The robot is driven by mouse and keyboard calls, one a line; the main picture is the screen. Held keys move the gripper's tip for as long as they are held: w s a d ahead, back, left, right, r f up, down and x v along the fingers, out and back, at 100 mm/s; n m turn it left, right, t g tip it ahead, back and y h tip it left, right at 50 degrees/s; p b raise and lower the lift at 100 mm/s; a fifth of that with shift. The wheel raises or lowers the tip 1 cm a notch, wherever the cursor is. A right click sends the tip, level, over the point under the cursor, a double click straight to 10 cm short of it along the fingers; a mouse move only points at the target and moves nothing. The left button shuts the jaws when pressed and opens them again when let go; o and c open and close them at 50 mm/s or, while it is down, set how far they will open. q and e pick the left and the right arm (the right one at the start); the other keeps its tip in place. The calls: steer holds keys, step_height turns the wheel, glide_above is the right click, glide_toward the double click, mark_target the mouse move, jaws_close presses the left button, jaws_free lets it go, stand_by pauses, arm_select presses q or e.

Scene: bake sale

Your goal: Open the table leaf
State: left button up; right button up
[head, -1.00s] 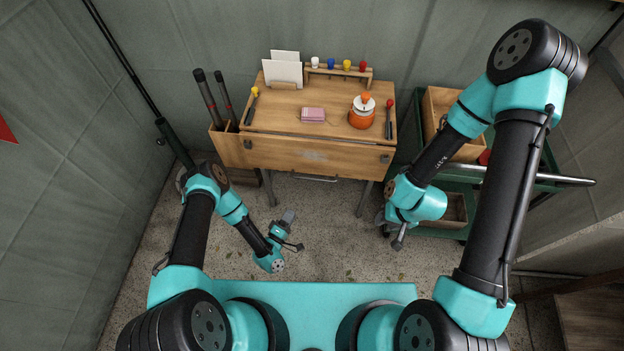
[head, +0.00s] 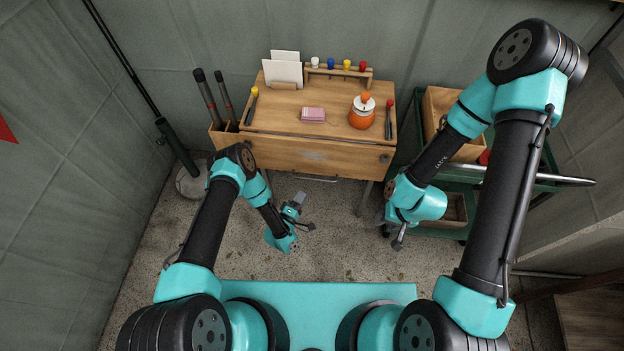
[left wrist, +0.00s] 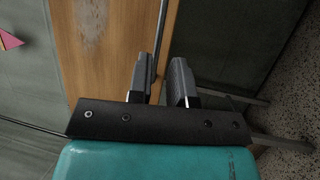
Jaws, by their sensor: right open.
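The table leaf (head: 315,157) is the wooden panel hanging at the front of the small table (head: 285,110). A thin metal bar (head: 315,178) shows along its lower edge. My left gripper (head: 298,201) is in front of and below the leaf, apart from it in the head view. In the left wrist view the left fingers (left wrist: 160,82) are open, with the leaf (left wrist: 110,50) beyond them and the bar (left wrist: 161,35) near the gap; contact cannot be told. My right gripper (head: 399,236) is low, right of the table.
On the tabletop are an orange jar (head: 362,112), a pink stack (head: 313,115), white cards (head: 283,72) and a rack with coloured tops (head: 340,72). A green cart (head: 455,190) with wooden boxes stands right. The floor before the table is clear.

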mark_target(312, 179)
arm_select(q)
steer(key=x, duration=0.9)
steer(key=shift+s+r, duration=0.1)
jaws_close()
